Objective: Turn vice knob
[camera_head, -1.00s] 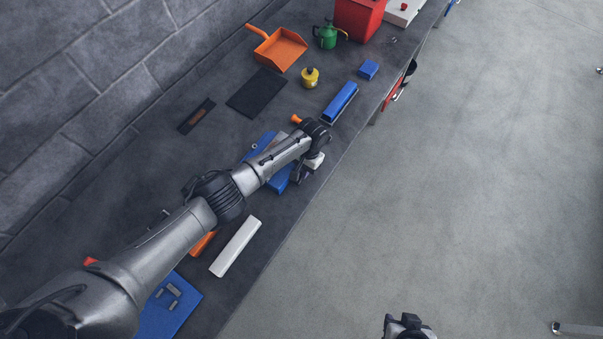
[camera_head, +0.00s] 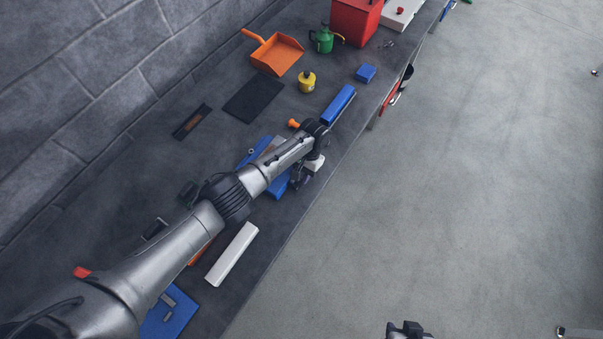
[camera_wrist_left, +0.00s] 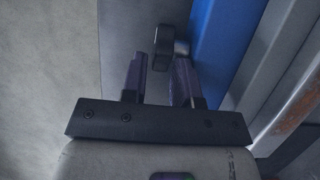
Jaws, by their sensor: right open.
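The blue vice (camera_head: 279,184) is on the dark bench, partly hidden under my left forearm in the head view. In the left wrist view its blue body (camera_wrist_left: 225,40) runs along the right of the fingers. A dark rounded knob (camera_wrist_left: 163,43) shows just beyond the fingertips, roughly in line with the gap between them. My left gripper (camera_wrist_left: 158,75) is open, its two dark fingers apart with nothing visibly clamped. In the head view the left gripper (camera_head: 299,179) is small and dark at the bench's front edge. My right gripper (camera_head: 408,329) shows only partly at the bottom edge.
A white bar (camera_head: 232,254) lies front-left of the vice. A long blue block (camera_head: 339,104), yellow container (camera_head: 307,82), black mat (camera_head: 253,97) and orange dustpan (camera_head: 279,55) lie further along.

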